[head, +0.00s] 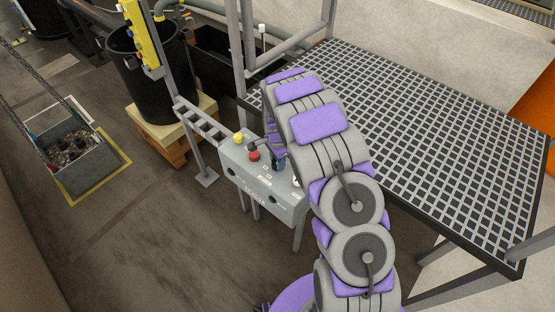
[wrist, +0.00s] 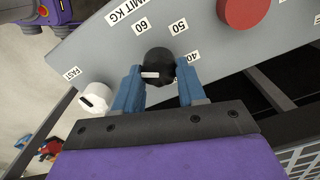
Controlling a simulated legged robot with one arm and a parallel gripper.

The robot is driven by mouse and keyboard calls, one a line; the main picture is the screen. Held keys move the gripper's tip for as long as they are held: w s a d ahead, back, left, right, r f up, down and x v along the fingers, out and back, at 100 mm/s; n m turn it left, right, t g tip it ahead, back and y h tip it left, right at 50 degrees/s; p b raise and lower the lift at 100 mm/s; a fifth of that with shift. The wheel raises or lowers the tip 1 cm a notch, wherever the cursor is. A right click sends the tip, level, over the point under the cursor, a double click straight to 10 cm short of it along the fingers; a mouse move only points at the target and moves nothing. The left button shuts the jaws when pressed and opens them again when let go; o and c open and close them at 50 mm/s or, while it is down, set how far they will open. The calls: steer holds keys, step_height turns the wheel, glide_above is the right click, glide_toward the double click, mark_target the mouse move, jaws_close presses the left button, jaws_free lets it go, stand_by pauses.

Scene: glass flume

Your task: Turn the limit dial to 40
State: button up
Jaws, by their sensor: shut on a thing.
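The limit dial (wrist: 160,62) is a black round knob on the grey control panel (wrist: 105,60) in the wrist view. In the head view my arm mostly hides the gripper and the dial at the control box (head: 262,185).
A white knob (wrist: 95,97) with a FAST label sits left of the dial, and a red button (wrist: 243,10) lies upper right. In the head view a grated platform (head: 430,130) stands right of the box; a black barrel (head: 150,80) stands behind left.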

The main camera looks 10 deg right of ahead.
steer(key=shift+w+r, duration=0.1)
steer(key=shift+w, duration=0.05)
steer(key=o, duration=1)
steer(key=shift+a, duration=0.1)
steer(key=shift+o, duration=0.2)
step_height(320, 180, up, 17)
steer(key=p, duration=0.2)
steer(key=shift+r, duration=0.15)
steer(key=s+d+r+n, duration=0.1)
steer(key=s+r+n, duration=0.2)
steer(key=s+r, duration=0.5)
steer(key=s+r+n, duration=0.3)
steer(key=s, duration=0.9)
steer(key=s+a+n+g+b, duration=0.1)
steer(key=s+n, duration=0.7)
steer(key=s, duration=1.4)
steer(key=shift+s+a+r+g, duration=0.3)
steer(key=shift+r+g, duration=0.1)
